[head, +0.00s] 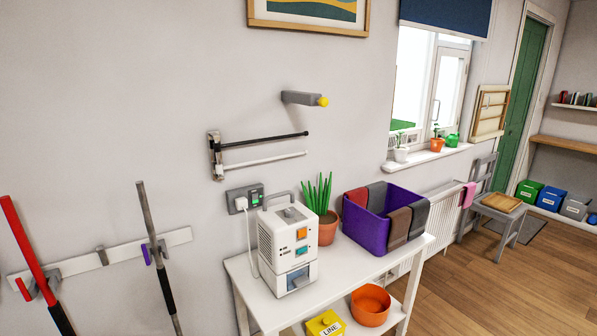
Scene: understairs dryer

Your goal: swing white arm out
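A wall-mounted airer with two swing arms shows left of centre in the head view. Its metal bracket (214,150) is fixed to the wall. The white arm (268,160) is the lower one and points to the right from the bracket. The black arm (270,139) sits just above it and points the same way, roughly parallel. Both arms look bare and seem to lie close along the wall; their exact gap from it is hard to tell. Neither of my grippers is in view.
Below the arms are a wall socket (245,198) and a white table (345,264) carrying a white machine (288,246), a potted plant (327,228) and a purple bin (366,226). A grey peg (301,98) juts out above. Long-handled tools hang on a rail (82,263) at left.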

